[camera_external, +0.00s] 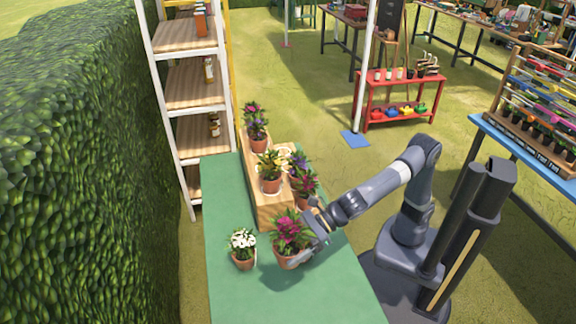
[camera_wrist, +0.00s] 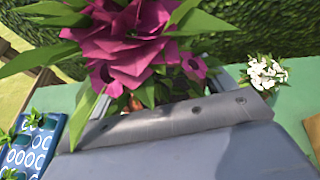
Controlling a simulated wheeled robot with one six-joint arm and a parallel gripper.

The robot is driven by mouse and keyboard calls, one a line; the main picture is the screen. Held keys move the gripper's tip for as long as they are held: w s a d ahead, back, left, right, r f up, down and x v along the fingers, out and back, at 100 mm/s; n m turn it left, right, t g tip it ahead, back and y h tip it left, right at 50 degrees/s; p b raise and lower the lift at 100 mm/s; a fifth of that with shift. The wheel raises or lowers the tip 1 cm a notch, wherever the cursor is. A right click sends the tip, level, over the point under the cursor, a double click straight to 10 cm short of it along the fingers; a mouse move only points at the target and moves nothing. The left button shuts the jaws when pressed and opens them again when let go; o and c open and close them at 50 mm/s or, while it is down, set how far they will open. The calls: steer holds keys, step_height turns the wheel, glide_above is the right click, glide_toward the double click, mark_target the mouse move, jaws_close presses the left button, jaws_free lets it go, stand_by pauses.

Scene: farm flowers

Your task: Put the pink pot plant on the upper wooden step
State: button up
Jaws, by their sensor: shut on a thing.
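The pink pot plant (camera_external: 290,232) has magenta flowers, green leaves and a terracotta pot. It is upright at the near side of the green table, in front of the wooden step stand (camera_external: 274,208). My gripper (camera_external: 298,258) is shut on its pot from the right; the fingertips are partly hidden. In the wrist view the pink flowers (camera_wrist: 125,45) fill the upper left, and the pot is mostly hidden. I cannot tell whether the pot touches the table. The upper wooden step (camera_external: 252,172) holds several potted plants, with a bare patch near its front end.
A white-flowered pot plant (camera_external: 243,248) stands on the green table (camera_external: 235,295) just left of the pink one; it also shows in the wrist view (camera_wrist: 265,72). Purple-flowered plants (camera_external: 303,184) stand on the stand's right side. A shelf rack (camera_external: 190,85) and hedge are at left.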

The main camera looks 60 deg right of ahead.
step_height(320, 180, up, 6)
steer(key=shift+f, duration=0.1)
steer(key=w+d+m+t+h+p, duration=0.2)
steer(key=w+d+m+h+p, duration=0.15)
steer(key=w+d, duration=0.65)
steer(key=w+d+m+t+h+p, duration=0.3)
steer(key=w+d+p, duration=0.35)
steer(key=w, duration=0.65)
steer(key=w+d+m+h+p, duration=0.2)
steer(key=w+d, duration=0.2)
steer(key=d, duration=0.5)
steer(key=w+d+m+h+p, duration=0.2)
steer(key=w+d, duration=0.2)
steer(key=d, duration=0.5)
steer(key=w+d+m+h+p, duration=0.15)
steer(key=w+d, duration=0.25)
steer(key=d, duration=0.5)
steer(key=shift+t, duration=0.4)
steer(key=f+b, duration=0.1)
steer(key=f, duration=0.6)
steer(key=f+b, duration=0.2)
steer(key=f, duration=0.6)
steer(key=shift+s+d+f+b, duration=0.1)
steer(key=shift+s+f+b, duration=0.1)
steer(key=shift+b, duration=0.1)
